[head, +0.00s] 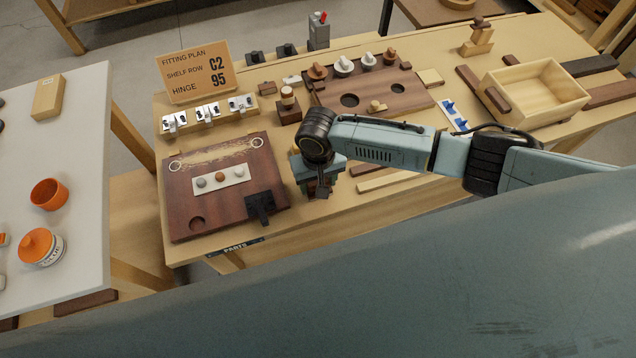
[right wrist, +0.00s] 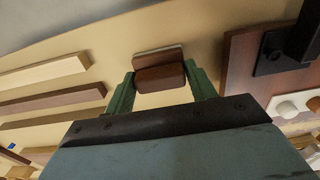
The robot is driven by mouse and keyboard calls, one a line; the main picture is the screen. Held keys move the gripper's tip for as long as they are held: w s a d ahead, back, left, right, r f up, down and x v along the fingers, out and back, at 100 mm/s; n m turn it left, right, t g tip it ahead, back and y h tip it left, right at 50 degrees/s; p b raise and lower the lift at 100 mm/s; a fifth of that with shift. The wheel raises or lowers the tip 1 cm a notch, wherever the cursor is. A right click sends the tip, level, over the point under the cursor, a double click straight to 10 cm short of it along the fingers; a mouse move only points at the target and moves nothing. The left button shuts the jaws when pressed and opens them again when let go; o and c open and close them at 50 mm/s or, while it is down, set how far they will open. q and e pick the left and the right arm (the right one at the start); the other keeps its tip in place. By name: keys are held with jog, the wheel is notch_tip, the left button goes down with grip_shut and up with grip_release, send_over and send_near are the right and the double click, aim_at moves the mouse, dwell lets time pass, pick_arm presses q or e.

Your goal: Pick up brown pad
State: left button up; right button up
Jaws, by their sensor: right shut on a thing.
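My right gripper (right wrist: 160,88) is shut on a brown pad (right wrist: 160,78), a dark brown block-shaped piece held between the two green fingers in the right wrist view. A lighter brown face (right wrist: 158,52) shows along its far edge; I cannot tell whether it is part of the same piece. In the head view my right gripper (head: 320,190) is over the front of the bench, right of the dark wooden board (head: 185,215). My wrist mostly hides the held piece there. My left gripper is not in view.
The board carries a white strip (head: 240,183) with grey, brown and white round pieces, and a black bracket (head: 262,206). Wooden strips (head: 385,182) lie right of my gripper. A fitting plan sign (head: 196,72) and an empty wooden tray (head: 535,95) stand farther back.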

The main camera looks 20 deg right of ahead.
notch_tip(320, 180, up, 10)
jog(key=shift+r+p, duration=0.1)
jog(key=shift+p, duration=0.65)
jog(key=o, duration=0.4)
jog(key=c, duration=0.6)
